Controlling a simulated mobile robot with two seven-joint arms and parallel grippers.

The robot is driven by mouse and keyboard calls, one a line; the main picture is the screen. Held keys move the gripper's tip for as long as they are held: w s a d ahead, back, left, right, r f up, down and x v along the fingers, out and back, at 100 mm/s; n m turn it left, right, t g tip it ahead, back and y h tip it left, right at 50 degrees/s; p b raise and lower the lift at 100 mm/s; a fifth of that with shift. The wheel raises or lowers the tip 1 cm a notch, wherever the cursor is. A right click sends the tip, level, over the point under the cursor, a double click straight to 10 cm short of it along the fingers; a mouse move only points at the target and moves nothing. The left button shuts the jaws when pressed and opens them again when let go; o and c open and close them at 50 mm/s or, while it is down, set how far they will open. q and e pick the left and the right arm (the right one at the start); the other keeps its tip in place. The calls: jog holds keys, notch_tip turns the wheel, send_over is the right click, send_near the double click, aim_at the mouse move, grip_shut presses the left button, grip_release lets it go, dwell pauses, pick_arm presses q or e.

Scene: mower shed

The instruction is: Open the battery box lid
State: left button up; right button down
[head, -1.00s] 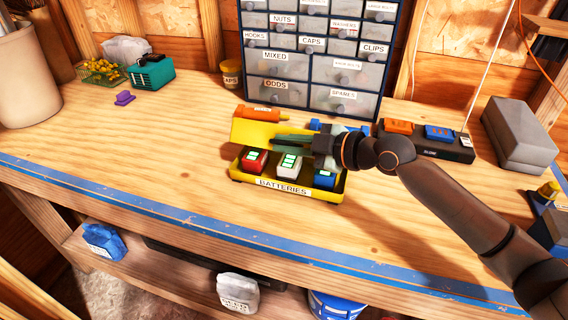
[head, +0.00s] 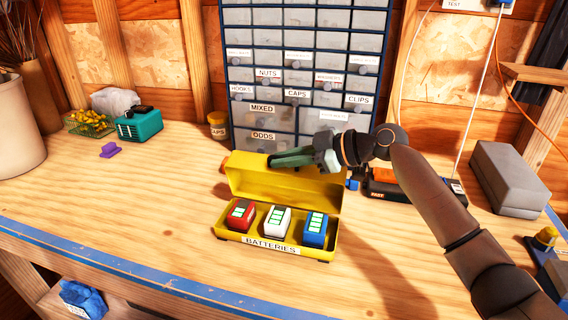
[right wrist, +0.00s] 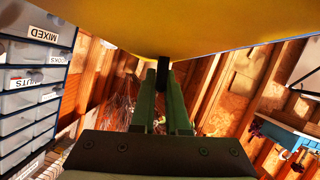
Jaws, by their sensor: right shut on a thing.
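The yellow battery box (head: 226,238) stands on the bench with its BATTERIES label facing me. Its yellow lid (head: 250,180) is raised and stands up along the back of the box, inner face showing. Red (head: 240,214), white (head: 277,220) and blue (head: 314,229) batteries stand in the box. My right gripper (head: 274,160) is at the lid's top edge. In the right wrist view its green fingers (right wrist: 162,85) are shut on a small black handle (right wrist: 162,69) at the yellow lid (right wrist: 180,25). My left gripper is not in view.
A cabinet of labelled drawers (head: 262,123) stands behind the box. A dark charger (head: 385,185) and a grey case (head: 509,178) are to the right. A teal box (head: 140,124) and a purple item (head: 109,150) are at left. The bench front left of the box is clear.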

jog(key=shift+w, duration=0.15)
dwell(0.3)
jog(key=c, duration=0.9)
grip_release()
jog(key=shift+d, duration=0.1)
jog(key=b+v, duration=0.2)
jog(key=v, duration=1)
jog(key=shift+d, duration=0.15)
